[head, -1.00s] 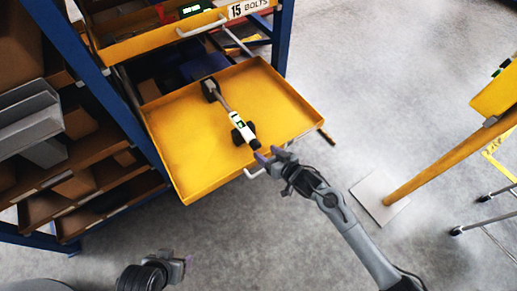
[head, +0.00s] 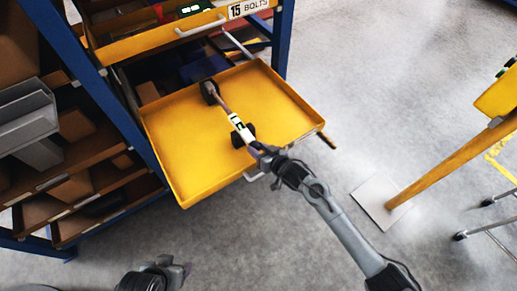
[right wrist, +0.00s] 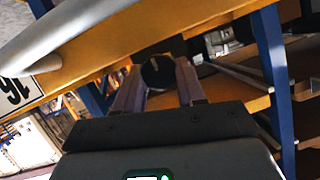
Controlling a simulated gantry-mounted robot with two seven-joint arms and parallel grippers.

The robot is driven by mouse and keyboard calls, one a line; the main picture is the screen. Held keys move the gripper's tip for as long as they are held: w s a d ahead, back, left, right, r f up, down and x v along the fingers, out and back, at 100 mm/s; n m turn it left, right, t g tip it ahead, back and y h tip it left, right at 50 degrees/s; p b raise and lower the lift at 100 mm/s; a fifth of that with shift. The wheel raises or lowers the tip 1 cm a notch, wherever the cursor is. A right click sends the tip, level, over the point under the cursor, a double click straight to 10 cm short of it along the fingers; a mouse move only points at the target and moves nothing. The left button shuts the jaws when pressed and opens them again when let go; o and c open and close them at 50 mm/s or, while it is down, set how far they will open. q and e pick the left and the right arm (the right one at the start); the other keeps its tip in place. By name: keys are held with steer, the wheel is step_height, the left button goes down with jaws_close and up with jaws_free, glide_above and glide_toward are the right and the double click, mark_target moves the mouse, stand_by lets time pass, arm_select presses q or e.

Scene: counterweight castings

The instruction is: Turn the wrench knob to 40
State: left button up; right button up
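The torque wrench (head: 236,121) lies in the yellow drawer tray, its dark head (head: 209,91) toward the rack and its handle end toward the front edge. Its white section has a small green display whose number I cannot read. A black support (head: 244,135) holds it near the handle. My right gripper (head: 260,151) is at the handle end, in line with the wrench. In the right wrist view, the dark round knob (right wrist: 158,72) sits between its two spread fingers; I cannot tell whether they touch it. My left gripper (head: 184,270) is low in the head view, away from the wrench, its opening unclear.
The yellow tray (head: 178,160) is pulled out of a blue-framed rack (head: 130,120). Its front handle (head: 256,174) is just below my right gripper. A drawer labelled 15 BOLTS (head: 170,38) is above. A yellow stand (head: 440,168) is at right, with open floor between.

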steer(key=c, duration=0.5)
steer(key=shift+a+r+n+h+p, duration=0.1)
steer(key=shift+r+n+h+p, duration=0.15)
steer(key=shift+n+p, duration=0.45)
steer(key=shift+s+a+f+n+t+h+p, duration=0.1)
steer(key=shift+n+t+h+p, duration=0.3)
steer(key=shift+p, duration=0.3)
steer(key=shift+f+n+t+h+p, duration=0.15)
steer(key=shift+n+t+h+p, duration=0.5)
steer(key=shift+n, duration=0.55)
